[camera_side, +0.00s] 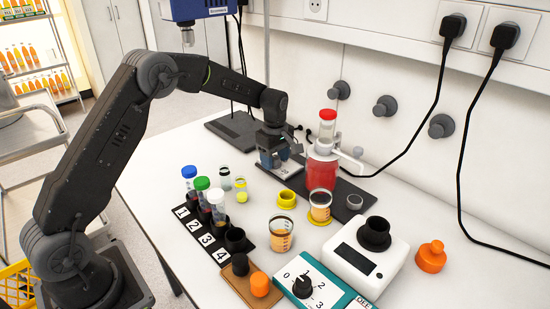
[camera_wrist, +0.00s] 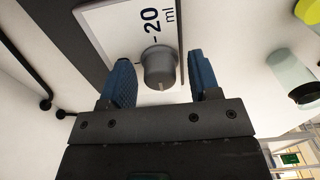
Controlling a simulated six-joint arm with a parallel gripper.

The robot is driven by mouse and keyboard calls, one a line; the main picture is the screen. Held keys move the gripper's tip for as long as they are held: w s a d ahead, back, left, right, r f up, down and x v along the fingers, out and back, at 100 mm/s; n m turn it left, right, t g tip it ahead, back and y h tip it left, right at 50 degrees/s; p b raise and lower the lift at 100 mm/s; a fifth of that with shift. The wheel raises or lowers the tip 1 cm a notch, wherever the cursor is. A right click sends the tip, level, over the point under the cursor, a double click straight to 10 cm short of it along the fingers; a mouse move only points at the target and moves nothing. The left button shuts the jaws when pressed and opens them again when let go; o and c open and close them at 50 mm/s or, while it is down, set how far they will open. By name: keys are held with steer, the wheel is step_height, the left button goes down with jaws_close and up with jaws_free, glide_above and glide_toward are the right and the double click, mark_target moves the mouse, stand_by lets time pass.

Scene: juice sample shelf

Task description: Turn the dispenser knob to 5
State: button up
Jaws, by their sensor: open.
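The dispenser knob (camera_wrist: 160,68) is a small grey cylinder on a white scale plate (camera_wrist: 125,28) marked "20 ml" in the wrist view. A short pale mark shows on the knob's edge nearest my gripper's body. The rest of the scale is out of view or hidden. My gripper (camera_wrist: 163,78) is open, with one blue finger on each side of the knob and a gap visible at both sides. In the side view my gripper (camera_side: 271,163) is beside the dispenser bottle of red liquid (camera_side: 321,172) and hides the knob.
A teal box with a numbered black dial (camera_side: 303,285) stands at the front. A white device (camera_side: 366,257), an orange flask (camera_side: 431,257), cups, and a numbered vial rack (camera_side: 207,237) occupy the bench. Wall cables hang behind.

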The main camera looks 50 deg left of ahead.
mark_target(275, 158)
step_height(275, 158, up, 14)
stand_by(0.6)
steer(key=s+d+r+m+t, duration=0.1)
steer(key=s+d+r+m, duration=0.25)
steer(key=s, duration=0.35)
steer(key=s+d+r+m+t, duration=0.2)
steer(key=s+r+m, duration=0.3)
steer(key=s, duration=0.3)
steer(key=s+d+f+m+t, duration=0.1)
steer(key=s+d+f+m, duration=0.1)
steer(key=s+m, duration=0.3)
steer(key=s+d+f+m+t, duration=0.1)
steer(key=s+d+f+m, duration=0.1)
steer(key=s, duration=1)
steer(key=f+m, duration=0.1)
steer(key=m, duration=0.1)
steer(key=shift+s+f+m+t, duration=0.15)
steer(key=shift+s+m+t, duration=0.15)
steer(key=shift+s+m, duration=0.05)
